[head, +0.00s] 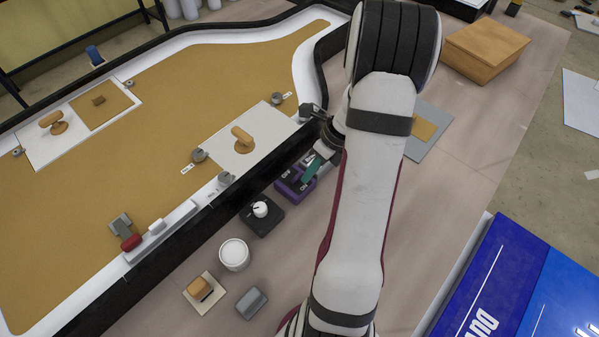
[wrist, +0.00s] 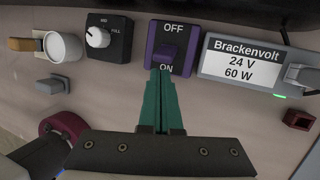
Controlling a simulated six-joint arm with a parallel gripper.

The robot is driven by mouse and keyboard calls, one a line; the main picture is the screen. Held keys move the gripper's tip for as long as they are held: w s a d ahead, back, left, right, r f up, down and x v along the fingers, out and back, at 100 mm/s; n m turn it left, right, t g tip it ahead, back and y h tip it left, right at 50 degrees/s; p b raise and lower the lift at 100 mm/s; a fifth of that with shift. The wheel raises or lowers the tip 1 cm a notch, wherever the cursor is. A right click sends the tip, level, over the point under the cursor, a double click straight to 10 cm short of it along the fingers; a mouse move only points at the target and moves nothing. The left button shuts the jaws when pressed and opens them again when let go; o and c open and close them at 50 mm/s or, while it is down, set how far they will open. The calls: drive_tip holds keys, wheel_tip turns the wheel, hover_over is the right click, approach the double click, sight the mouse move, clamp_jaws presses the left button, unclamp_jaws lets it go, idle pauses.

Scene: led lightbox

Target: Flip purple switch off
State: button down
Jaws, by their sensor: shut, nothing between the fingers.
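The purple switch (wrist: 186,40) is in the upper middle of the wrist view, with OFF on its far side and ON on its near side. Its dark purple lever (wrist: 166,50) appears to lean towards the ON side. My gripper (wrist: 161,72) has two green fingers pressed together with nothing between them. The fingertips are just at the near edge of the switch by the ON label; I cannot tell if they touch. In the head view the purple switch (head: 290,188) is partly hidden by my gripper (head: 309,175).
A black dial box (wrist: 122,36) stands left of the switch, and a white round pot (wrist: 63,46) beyond it. A grey power supply (wrist: 210,68) labelled Brackenvolt stands close on the right. The black-edged lightbox (head: 200,215) runs behind the row. A small grey block (head: 250,302) lies nearer.

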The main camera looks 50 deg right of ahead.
idle(0.4)
drive_tip(key=shift+w, duration=1.15)
drive_tip(key=shift+s, duration=0.6)
wheel_tip(320, 180, up, 7)
drive_tip(key=shift+a, duration=0.1)
